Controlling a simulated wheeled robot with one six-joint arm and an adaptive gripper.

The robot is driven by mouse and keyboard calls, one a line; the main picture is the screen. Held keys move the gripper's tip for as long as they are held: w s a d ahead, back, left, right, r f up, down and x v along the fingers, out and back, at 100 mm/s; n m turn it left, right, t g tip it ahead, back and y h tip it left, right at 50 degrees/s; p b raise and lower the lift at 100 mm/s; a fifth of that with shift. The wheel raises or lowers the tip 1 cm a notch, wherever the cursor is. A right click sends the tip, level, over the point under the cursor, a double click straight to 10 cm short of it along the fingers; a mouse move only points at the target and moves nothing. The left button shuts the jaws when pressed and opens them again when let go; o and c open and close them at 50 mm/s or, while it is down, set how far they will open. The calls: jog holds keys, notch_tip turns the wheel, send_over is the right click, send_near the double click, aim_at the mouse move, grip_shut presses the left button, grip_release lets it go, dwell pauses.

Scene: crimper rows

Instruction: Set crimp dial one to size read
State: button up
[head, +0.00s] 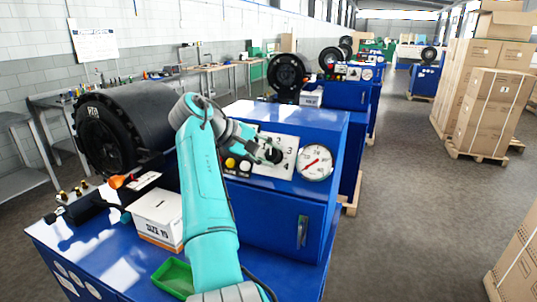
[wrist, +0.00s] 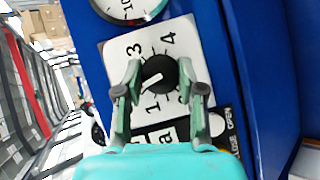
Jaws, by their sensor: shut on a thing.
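The crimp dial, a round black knob (wrist: 162,72) on a white plate (wrist: 118,62), sits between my gripper's fingers (wrist: 160,82) in the wrist view. The fingers are shut on its sides. Its white pointer mark slants toward the lower left, on the side of the printed 1. The 3 and 4 show above it; the number at lower right is partly hidden by a finger. In the head view my gripper (head: 262,153) is at the dial plate (head: 286,142) on the nearest blue machine (head: 268,216). A white box (head: 160,216) there reads SIZE and a number, perhaps 19.
A round gauge (head: 316,162) is right of the dial; yellow and white buttons (head: 231,163) are left of it. A black crimper head (head: 127,125) and a green tray (head: 174,277) are nearby. More blue machines stand behind. Boxes on pallets (head: 490,112) are right; the aisle floor is clear.

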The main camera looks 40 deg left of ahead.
jog(key=m+g+y, duration=0.1)
jog(key=m, duration=0.1)
jog(key=m+g+y, duration=0.1)
jog(key=m+g, duration=0.1)
jog(key=m, duration=0.1)
jog(key=shift+w+d+r, duration=0.1)
jog(key=shift+w+r, duration=0.05)
jog(key=m+g+y, duration=0.1)
jog(key=m, duration=0.2)
jog(key=shift+y, duration=0.3)
jog(key=m+g+y, duration=0.1)
jog(key=m+y, duration=0.1)
jog(key=shift+w+d+m, duration=0.1)
jog(key=shift+d+m, duration=0.05)
jog(key=shift+m, duration=0.15)
jog(key=m+y, duration=0.4)
jog(key=m, duration=0.1)
jog(key=shift+d+g, duration=0.2)
jog(key=shift+g, duration=0.2)
jog(key=m+t+y, duration=0.1)
jog(key=m+y, duration=0.2)
jog(key=m, duration=0.1)
jog(key=shift+d+m, duration=0.1)
jog(key=shift+m, duration=0.3)
jog(key=o, duration=1.1)
jog(key=shift+o, duration=0.2)
